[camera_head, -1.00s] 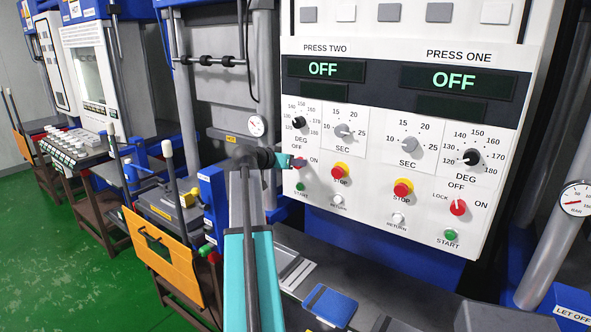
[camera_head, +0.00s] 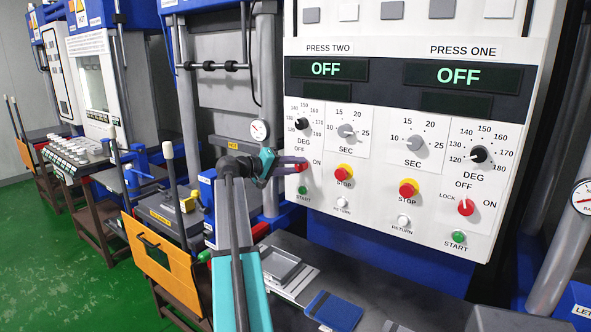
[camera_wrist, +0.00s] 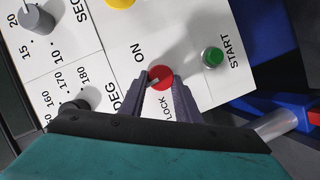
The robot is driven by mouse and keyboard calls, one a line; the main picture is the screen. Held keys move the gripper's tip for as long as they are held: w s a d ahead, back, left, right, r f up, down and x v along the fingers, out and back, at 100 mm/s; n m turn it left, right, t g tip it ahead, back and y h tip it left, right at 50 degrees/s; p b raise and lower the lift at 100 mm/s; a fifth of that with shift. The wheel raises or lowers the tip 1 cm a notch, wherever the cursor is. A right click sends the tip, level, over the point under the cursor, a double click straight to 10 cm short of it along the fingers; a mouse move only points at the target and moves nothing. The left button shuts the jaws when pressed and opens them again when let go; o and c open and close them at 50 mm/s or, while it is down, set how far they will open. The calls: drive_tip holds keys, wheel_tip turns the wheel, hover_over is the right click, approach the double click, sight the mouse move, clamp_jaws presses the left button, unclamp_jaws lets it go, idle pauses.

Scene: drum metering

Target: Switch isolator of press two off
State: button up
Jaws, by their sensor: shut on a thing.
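The press two isolator is a red round knob (camera_head: 301,168) low on the left edge of the white control panel (camera_head: 375,213). My gripper (camera_head: 303,163) reaches it from the left and is shut on it. In the wrist view, my gripper's two fingers (camera_wrist: 162,88) lie on either side of the red knob (camera_wrist: 161,76). Its pale pointer points left and slightly down, on the side away from START. ON and LOCK are readable beside it; the OFF mark is hidden there. The press two display (camera_head: 326,69) reads OFF.
The press two green start button (camera_head: 303,190) and yellow-ringed red stop button (camera_head: 344,173) are close by. Press one's isolator (camera_head: 465,207) is at right, its display (camera_head: 459,76) reading OFF. A blue pad (camera_head: 333,310) lies below.

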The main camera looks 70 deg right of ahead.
drive_tip(key=shift+f+n+g, duration=0.2)
drive_tip(key=shift+n+g, duration=0.2)
drive_tip(key=shift+n, duration=0.5)
drive_tip(key=o, duration=1)
drive_tip(key=shift+o, duration=0.2)
drive_tip(key=shift+w+r, duration=0.1)
drive_tip(key=b+v, duration=0.3)
drive_tip(key=v, duration=1)
drive_tip(key=shift+a, duration=0.4)
drive_tip(key=shift+w, duration=0.15)
